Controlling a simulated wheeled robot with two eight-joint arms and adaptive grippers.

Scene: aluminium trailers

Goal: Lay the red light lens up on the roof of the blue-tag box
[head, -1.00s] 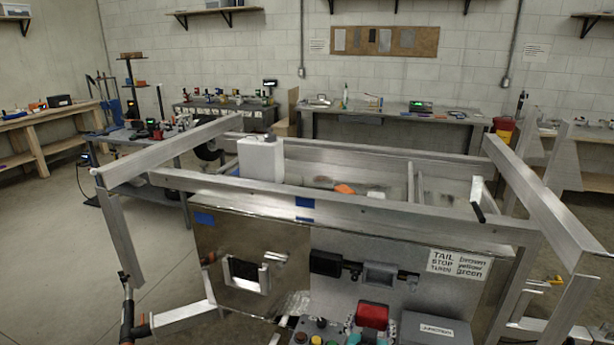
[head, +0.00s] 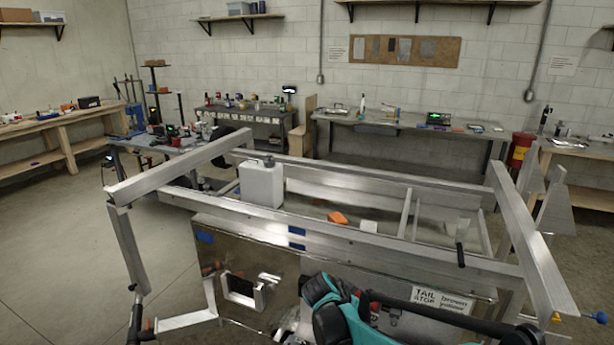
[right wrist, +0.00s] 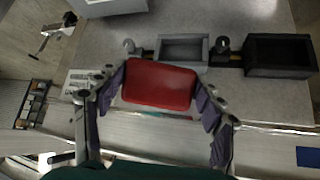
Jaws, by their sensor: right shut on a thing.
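The red light lens (right wrist: 160,84) is a rounded red block between the two fingers of my right gripper (right wrist: 163,92), which is shut on it. Beneath it, the right wrist view shows a grey open-fronted box (right wrist: 183,50) and a black one (right wrist: 280,56) on a metal panel. Blue patches show on the trailer panel (head: 204,237) and rail (head: 296,231), and one shows in the right wrist view (right wrist: 310,156). I cannot tell which box carries the blue tag. In the head view my right arm hides the lens and gripper. My left gripper is out of view.
The aluminium trailer frame (head: 350,238) fills the middle, with a white canister (head: 261,186) and an orange object (head: 337,218) inside. A lettered sign (head: 440,300) is on its near panel. Benches (head: 400,127) line the back wall; open floor (head: 60,250) lies left.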

